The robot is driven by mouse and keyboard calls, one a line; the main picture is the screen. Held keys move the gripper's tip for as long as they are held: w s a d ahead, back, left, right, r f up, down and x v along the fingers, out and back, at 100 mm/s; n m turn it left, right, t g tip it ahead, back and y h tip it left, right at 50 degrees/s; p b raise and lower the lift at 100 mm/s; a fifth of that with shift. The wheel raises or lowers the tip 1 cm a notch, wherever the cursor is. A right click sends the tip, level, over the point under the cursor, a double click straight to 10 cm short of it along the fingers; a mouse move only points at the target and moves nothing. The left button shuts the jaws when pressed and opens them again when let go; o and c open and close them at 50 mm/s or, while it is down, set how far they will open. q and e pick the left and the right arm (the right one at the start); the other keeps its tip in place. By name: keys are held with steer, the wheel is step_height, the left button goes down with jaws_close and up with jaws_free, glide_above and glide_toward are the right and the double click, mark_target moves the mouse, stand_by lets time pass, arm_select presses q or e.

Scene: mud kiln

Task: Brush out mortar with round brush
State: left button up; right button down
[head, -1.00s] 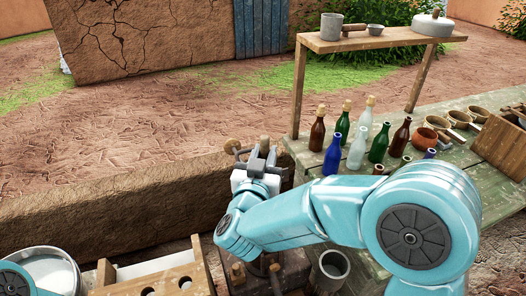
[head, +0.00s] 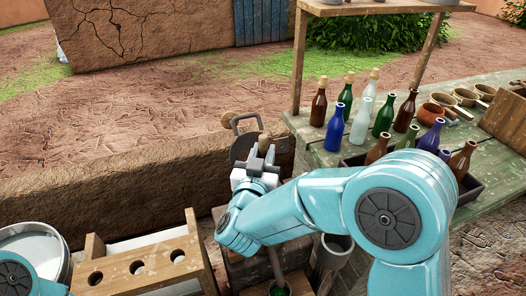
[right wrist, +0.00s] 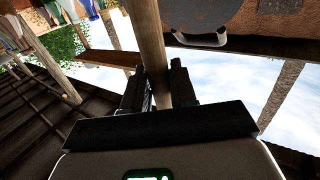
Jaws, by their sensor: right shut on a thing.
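My right gripper (head: 257,168) is in the middle of the head view. It is shut on a wooden handle (right wrist: 150,45), which runs up between the fingers in the right wrist view. The handle's top end (head: 264,143) shows above the fingers in the head view; I take it to be the round brush, but no bristles can be made out. Below my arm a thin rod (head: 276,264) runs down to a small vessel with green in it (head: 280,291), cut by the lower edge. I cannot tell whether this rod is the held handle or which vessel is the mortar. My left gripper is out of view.
A grey cup (head: 335,249) stands partly behind my right arm. A dark disc with a handle (head: 244,143) is behind the gripper. Several bottles (head: 361,123) stand on the green table at right. A wooden rack with holes (head: 140,265) and a round pan (head: 35,245) are at lower left.

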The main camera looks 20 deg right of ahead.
step_height(320, 180, down, 6)
steer(key=b, duration=0.4)
steer(key=shift+w+r, duration=0.15)
steer(key=shift+r, duration=0.1)
